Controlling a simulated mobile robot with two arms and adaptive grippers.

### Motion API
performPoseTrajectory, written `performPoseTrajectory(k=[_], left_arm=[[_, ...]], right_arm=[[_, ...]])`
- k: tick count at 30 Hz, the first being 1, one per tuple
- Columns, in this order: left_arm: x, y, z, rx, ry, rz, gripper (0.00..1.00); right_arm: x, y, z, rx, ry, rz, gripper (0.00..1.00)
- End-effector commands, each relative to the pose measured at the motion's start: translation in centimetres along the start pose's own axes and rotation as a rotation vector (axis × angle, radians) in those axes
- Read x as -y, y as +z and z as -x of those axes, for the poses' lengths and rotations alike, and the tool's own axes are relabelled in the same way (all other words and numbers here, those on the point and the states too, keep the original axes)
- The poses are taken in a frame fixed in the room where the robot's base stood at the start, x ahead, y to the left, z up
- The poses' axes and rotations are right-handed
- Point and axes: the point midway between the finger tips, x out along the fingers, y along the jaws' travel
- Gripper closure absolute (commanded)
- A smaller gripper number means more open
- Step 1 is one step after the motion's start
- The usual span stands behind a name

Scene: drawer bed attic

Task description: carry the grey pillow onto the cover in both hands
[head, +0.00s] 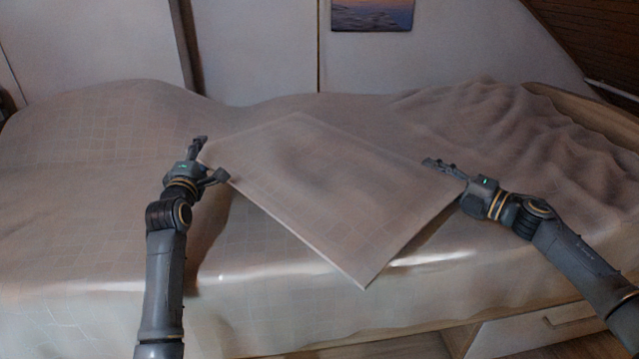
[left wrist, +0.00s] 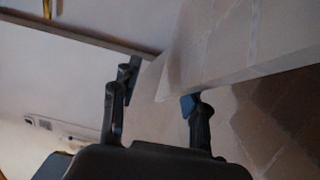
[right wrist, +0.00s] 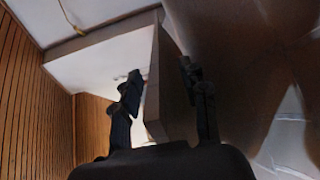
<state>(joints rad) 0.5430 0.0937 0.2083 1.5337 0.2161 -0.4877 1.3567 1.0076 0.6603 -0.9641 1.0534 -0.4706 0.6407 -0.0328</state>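The grey pillow (head: 325,185) is a flat, pale grey-pink slab, tilted with one corner toward me, above the cover (head: 90,190) on the bed. In the left wrist view the pillow (left wrist: 225,45) reaches in between the fingers (left wrist: 162,88). My right gripper (head: 446,172) is at the right corner. In the right wrist view the pillow's edge (right wrist: 170,90) is between its fingers. The lower finger in the head view is hidden behind the pillow.
The cover is wrinkled at the right (head: 560,140) and hangs over the bed's front. A drawer front (head: 540,325) shows below at right. A pale wall with a picture (head: 372,14) stands behind, and a sloping wooden ceiling (head: 590,35) is at upper right. The bed's left part is clear.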

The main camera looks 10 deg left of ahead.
Motion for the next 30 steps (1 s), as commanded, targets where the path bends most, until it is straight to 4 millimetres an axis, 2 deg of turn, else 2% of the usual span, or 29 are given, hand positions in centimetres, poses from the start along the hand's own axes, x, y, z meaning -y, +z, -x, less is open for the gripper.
performPoseTrajectory(k=[1, 8, 14, 24, 30], left_arm=[[3.3, 0.6, 0.2, 0.009, -0.047, 0.006, 0.57], [3.2, 0.7, 0.5, 0.010, -0.047, 0.004, 0.57], [2.6, 0.6, 2.4, 0.009, -0.037, 0.003, 0.57], [0.2, 0.4, 7.2, 0.003, -0.003, -0.002, 0.57], [-0.6, 0.3, 8.5, 0.002, 0.007, -0.004, 0.57]], right_arm=[[0.3, 0.0, -0.1, -0.001, 0.002, 0.000, 0.57], [0.2, -0.1, -0.1, -0.001, 0.004, -0.002, 0.57], [0.2, -0.1, -0.1, -0.002, 0.005, -0.002, 0.57], [-0.1, -0.1, -0.1, -0.002, 0.006, -0.002, 0.57], [-0.2, -0.1, 0.0, -0.001, 0.006, -0.002, 0.57]])
